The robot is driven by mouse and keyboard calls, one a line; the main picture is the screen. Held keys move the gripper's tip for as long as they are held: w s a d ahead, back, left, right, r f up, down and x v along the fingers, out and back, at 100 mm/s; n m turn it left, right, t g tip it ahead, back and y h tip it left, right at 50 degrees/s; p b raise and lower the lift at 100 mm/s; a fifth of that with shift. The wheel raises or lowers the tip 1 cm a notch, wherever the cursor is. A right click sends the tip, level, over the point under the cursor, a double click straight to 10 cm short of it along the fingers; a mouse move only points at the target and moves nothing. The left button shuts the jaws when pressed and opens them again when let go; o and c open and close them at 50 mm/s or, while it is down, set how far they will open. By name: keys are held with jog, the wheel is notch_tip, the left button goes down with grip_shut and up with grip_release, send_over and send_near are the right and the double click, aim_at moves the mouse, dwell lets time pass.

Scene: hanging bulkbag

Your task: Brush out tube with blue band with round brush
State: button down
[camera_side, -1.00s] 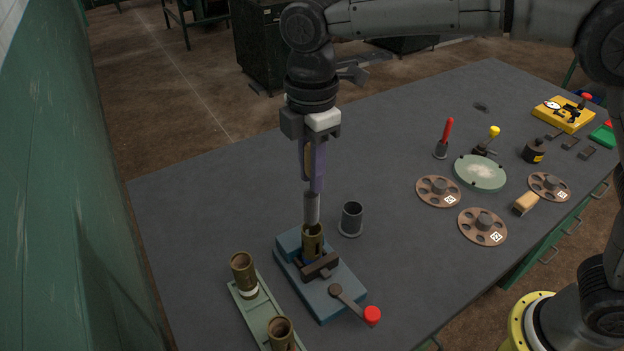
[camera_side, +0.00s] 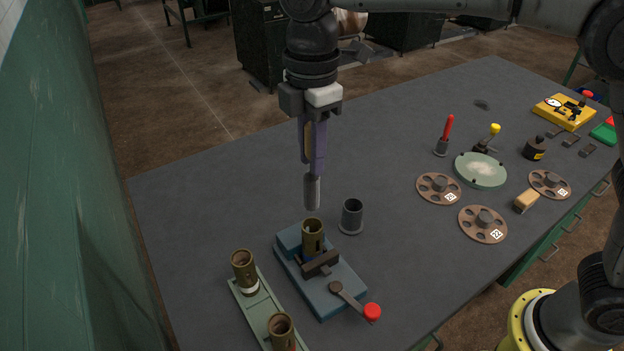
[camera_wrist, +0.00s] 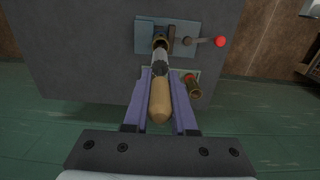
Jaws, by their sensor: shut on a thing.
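My gripper (camera_side: 313,168) has purple fingers shut on the wooden handle of the round brush (camera_side: 312,193). The brush points straight down, with its grey bristle end above the brass tube (camera_side: 313,232) and clear of it. The wrist view shows the tan handle (camera_wrist: 160,100) between the fingers and the grey head beyond it. The tube stands upright with its mouth up in the blue clamp block (camera_side: 335,295). The clamp has a lever with a red knob (camera_side: 372,312).
A green rack (camera_side: 262,312) at the front left holds a white-banded tube (camera_side: 244,270) and another tube (camera_side: 281,331) with some red. A dark cup (camera_side: 351,217) stands close right of the clamp. Brown discs (camera_side: 482,224) and a green round dish (camera_side: 480,170) lie farther right.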

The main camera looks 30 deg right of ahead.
aim_at(315, 208)
notch_tip(315, 208, up, 4)
jog(key=shift+f, duration=5.9)
jog(key=shift+f, duration=0.1)
jog(key=shift+s+d+f, duration=0.1)
jog(key=shift+f, duration=1.8)
jog(key=shift+s+d+f, duration=0.1)
jog(key=shift+f, duration=1.75)
jog(key=shift+r, duration=1.75)
